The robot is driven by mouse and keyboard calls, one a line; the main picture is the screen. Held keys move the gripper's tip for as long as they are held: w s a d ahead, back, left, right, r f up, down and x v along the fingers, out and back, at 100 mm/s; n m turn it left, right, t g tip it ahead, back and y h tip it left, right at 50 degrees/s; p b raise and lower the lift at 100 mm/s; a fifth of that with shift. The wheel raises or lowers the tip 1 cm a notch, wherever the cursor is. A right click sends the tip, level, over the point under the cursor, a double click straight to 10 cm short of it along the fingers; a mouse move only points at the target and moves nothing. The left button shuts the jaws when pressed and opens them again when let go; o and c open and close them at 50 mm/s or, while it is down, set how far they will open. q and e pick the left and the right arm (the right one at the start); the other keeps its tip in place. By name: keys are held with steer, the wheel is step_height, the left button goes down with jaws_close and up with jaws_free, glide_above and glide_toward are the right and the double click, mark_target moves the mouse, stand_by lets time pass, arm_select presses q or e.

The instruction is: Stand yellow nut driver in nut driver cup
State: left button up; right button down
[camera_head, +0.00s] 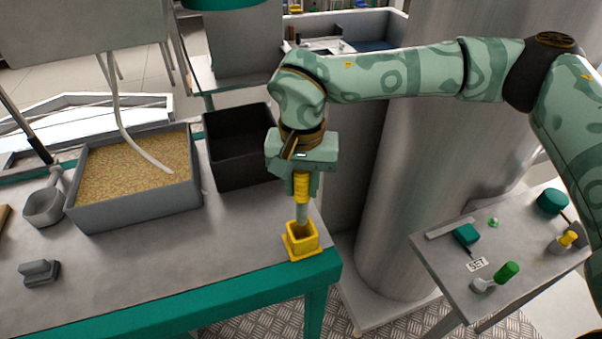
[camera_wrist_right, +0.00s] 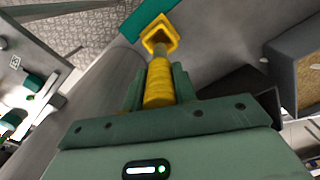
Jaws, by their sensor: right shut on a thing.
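The yellow nut driver (camera_head: 301,187) has a yellow handle and a grey shaft pointing down. My right gripper (camera_head: 301,178) is shut on its handle and holds it about upright. The yellow square nut driver cup (camera_head: 302,240) stands near the table's front right corner. In the head view the shaft's lower end is at the cup's opening; I cannot tell how deep it is. In the right wrist view the handle (camera_wrist_right: 158,84) sits between the fingers, with the cup (camera_wrist_right: 160,36) just beyond the shaft. My left gripper is not in view.
A black bin (camera_head: 240,150) stands behind the cup, and a grey tray of granules (camera_head: 135,180) is to its left. A grey scoop (camera_head: 44,205) lies farther left. A side table (camera_head: 455,262) with small tools is at right, beside a large metal cylinder (camera_head: 420,170).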

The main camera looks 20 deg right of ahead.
mark_target(302, 212)
steer(key=shift+f+b, duration=1.5)
steer(key=shift+f, duration=2.4)
steer(key=shift+f, duration=0.25)
steer(key=c, duration=1)
jaws_free()
steer(key=shift+c, duration=0.2)
